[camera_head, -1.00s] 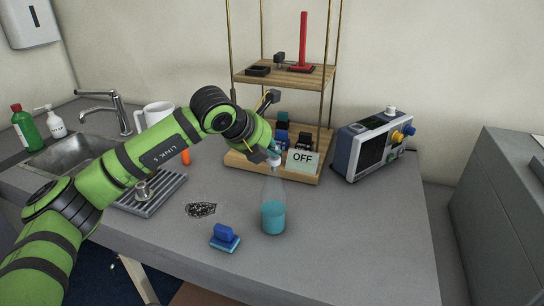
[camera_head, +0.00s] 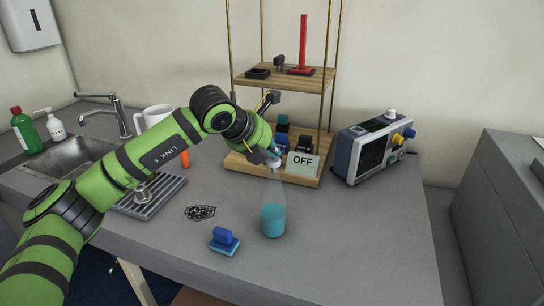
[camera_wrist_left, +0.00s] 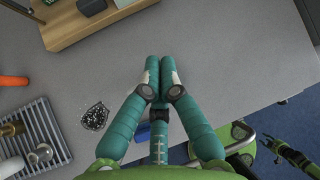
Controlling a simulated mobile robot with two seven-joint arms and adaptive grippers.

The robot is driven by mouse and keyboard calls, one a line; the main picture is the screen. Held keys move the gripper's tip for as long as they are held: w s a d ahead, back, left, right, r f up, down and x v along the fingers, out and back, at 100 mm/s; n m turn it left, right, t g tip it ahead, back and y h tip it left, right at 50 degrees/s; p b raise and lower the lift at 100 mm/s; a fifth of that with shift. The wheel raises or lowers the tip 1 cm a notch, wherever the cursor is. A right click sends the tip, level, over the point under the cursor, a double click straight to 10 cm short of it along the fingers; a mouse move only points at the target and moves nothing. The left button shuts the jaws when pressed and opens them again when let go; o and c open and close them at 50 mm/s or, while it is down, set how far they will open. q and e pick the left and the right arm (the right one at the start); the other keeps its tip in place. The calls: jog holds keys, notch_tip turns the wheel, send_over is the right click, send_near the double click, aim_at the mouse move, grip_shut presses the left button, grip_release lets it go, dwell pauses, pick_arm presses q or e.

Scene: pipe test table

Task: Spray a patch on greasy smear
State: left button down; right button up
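The spray bottle (camera_head: 273,220), clear above and blue-filled below, stands right of the middle of the table in the head view. My left gripper (camera_head: 273,153) is at its white top. In the left wrist view the fingers of my left gripper (camera_wrist_left: 160,70) are close together, with a white piece showing beside them that looks like the bottle's head. The bottle's body is hidden there. The black speckled smear (camera_head: 200,213) lies on the table to the left of the bottle; it also shows in the left wrist view (camera_wrist_left: 95,116).
A blue sponge-like block (camera_head: 224,240) lies between smear and bottle, nearer the front edge. A drain rack (camera_head: 150,198) and sink (camera_head: 72,155) are at left. A wooden shelf (camera_head: 300,178) with an OFF card stands behind; a boxed instrument (camera_head: 372,148) is right of it.

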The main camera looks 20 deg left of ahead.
aim_at(271, 160)
pick_arm(q)
jog(key=shift+r+p, duration=1.3)
jog(key=shift+r, duration=1.7)
